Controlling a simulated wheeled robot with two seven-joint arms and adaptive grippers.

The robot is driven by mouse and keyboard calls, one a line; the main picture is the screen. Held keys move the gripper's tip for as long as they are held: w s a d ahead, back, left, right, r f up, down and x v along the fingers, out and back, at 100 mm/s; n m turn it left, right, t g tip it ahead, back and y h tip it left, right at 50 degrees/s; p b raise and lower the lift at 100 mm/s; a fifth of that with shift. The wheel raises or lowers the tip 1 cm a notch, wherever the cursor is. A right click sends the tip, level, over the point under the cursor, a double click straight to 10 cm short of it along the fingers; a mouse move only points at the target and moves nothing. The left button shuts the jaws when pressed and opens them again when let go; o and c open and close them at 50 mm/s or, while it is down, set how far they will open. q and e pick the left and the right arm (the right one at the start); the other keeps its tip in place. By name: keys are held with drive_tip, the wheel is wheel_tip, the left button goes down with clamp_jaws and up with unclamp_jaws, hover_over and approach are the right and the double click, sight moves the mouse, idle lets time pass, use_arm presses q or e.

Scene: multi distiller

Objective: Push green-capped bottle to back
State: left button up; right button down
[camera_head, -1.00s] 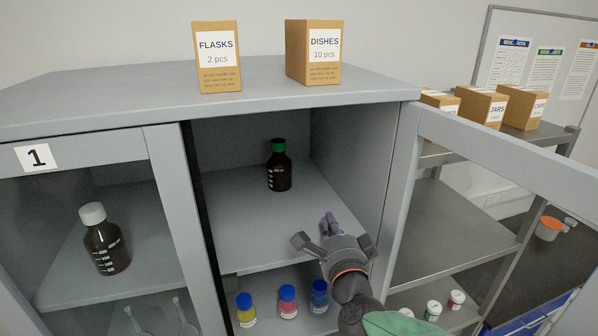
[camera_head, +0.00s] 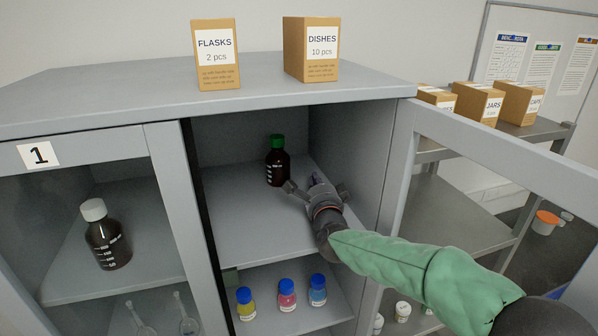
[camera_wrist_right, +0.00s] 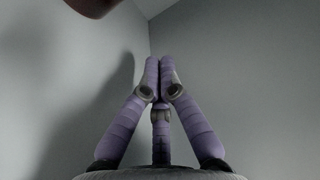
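The dark brown bottle with the green cap (camera_head: 277,165) stands upright on the upper shelf of the open cabinet, toward the back. My right gripper (camera_head: 314,180) reaches into this compartment, in front of and to the right of the bottle. In the right wrist view its purple fingers (camera_wrist_right: 163,66) meet at the tips with nothing between them. A dark brown rounded shape, likely the bottle (camera_wrist_right: 92,5), shows at the upper left edge there, apart from the fingers. My left gripper is out of view.
The bare shelf (camera_head: 245,225) lies left of my gripper; the cabinet's side wall (camera_head: 355,150) is close on its right. The open glass door (camera_head: 490,150) is at right.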

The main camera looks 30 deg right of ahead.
sight(283, 173)
drive_tip(key=x, duration=0.4)
drive_tip(key=shift+w+p, duration=0.1)
drive_tip(key=shift+p, duration=0.3)
drive_tip(key=w+a, duration=0.1)
drive_tip(key=a+p, duration=0.1)
drive_tip(key=shift+w+a+p, duration=0.3)
drive_tip(key=shift+w+a, duration=0.2)
drive_tip(key=shift+a, duration=0.15)
drive_tip(key=shift+w, duration=0.1)
drive_tip(key=w+a+b, duration=0.1)
drive_tip(key=a, duration=0.1)
drive_tip(key=w+a, duration=0.1)
drive_tip(key=shift+w+a+f+b, duration=0.1)
drive_tip(key=shift+w+a+b, duration=0.25)
drive_tip(key=shift+w, duration=0.05)
drive_tip(key=shift+s, duration=0.1)
drive_tip(key=shift+d, duration=0.1)
